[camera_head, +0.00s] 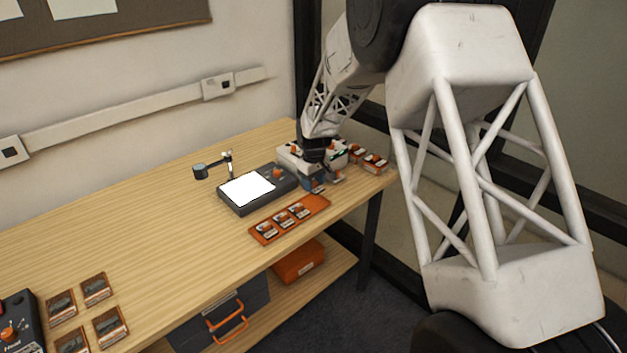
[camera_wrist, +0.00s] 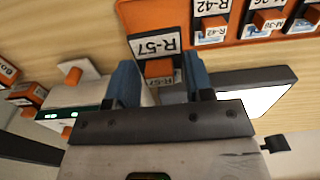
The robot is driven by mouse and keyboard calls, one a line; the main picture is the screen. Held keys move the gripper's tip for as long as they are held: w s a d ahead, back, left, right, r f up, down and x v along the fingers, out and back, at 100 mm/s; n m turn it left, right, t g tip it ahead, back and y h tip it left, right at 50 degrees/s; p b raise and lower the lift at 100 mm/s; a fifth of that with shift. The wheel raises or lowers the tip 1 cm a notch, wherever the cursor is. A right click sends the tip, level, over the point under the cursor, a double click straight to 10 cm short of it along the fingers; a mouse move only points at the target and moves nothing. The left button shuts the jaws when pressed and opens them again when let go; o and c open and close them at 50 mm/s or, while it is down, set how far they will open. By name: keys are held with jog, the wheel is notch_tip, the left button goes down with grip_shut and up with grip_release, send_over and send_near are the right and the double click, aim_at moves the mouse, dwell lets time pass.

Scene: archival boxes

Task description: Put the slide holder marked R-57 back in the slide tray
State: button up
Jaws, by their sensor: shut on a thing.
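The slide holder marked R-57 (camera_wrist: 158,45) has a white label and an orange grip. In the wrist view it is between the blue fingers of my gripper (camera_wrist: 160,75), which is shut on it. The orange slide tray (camera_wrist: 236,32) lies just beyond the holder, with holders marked R-42 and others in its right part. In the head view the tray (camera_head: 318,204) holds three holders, and its right end is bare. My gripper (camera_head: 317,184) is near that end, towards the table's back right. The R-57 holder is hard to make out there. I cannot tell its height over the table.
A dark light box (camera_head: 230,205) with a bright white panel stands behind the tray, near a small lamp or magnifier arm (camera_head: 228,163). More orange-marked items (camera_head: 374,161) stand at the right end. Several framed slides (camera_head: 96,289) lie front left. The middle left table is clear.

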aim_at(314, 203)
jog(key=shift+f, duration=1)
jog(key=shift+f, duration=0.2)
jog(key=shift+f, duration=0.65)
jog(key=shift+f, duration=0.25)
dwell(0.4)
jog(key=shift+f, duration=0.55)
jog(key=shift+f, duration=0.4)
dwell(0.4)
dwell(0.6)
jog(key=o, duration=1)
